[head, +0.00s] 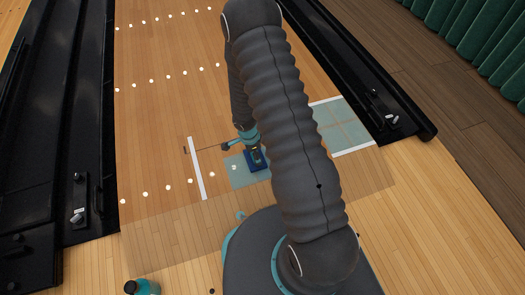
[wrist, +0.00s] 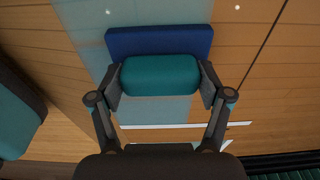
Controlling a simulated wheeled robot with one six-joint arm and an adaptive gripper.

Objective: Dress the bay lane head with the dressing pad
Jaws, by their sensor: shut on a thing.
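The dressing pad, a dark blue slab (wrist: 190,42) with a teal grip, fills the upper middle of the wrist view. My gripper (wrist: 160,85) is shut on the teal grip, one finger at each side. In the head view the blue pad (head: 250,164) is low at the lane head, over or on a pale blue patch (head: 237,180); I cannot tell whether it touches. My gripper (head: 255,152) is just above it there. The lane head (head: 165,165) is light wood with white dots. My arm hides part of the patch.
A white line (head: 197,168) lies left of the pale patch. More pale patch (head: 340,124) shows right of my arm. Black gutters (head: 82,130) flank the lane. A teal-topped bottle (head: 142,287) stands at the bottom edge. Dark green curtain-like panels (head: 495,45) are at upper right.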

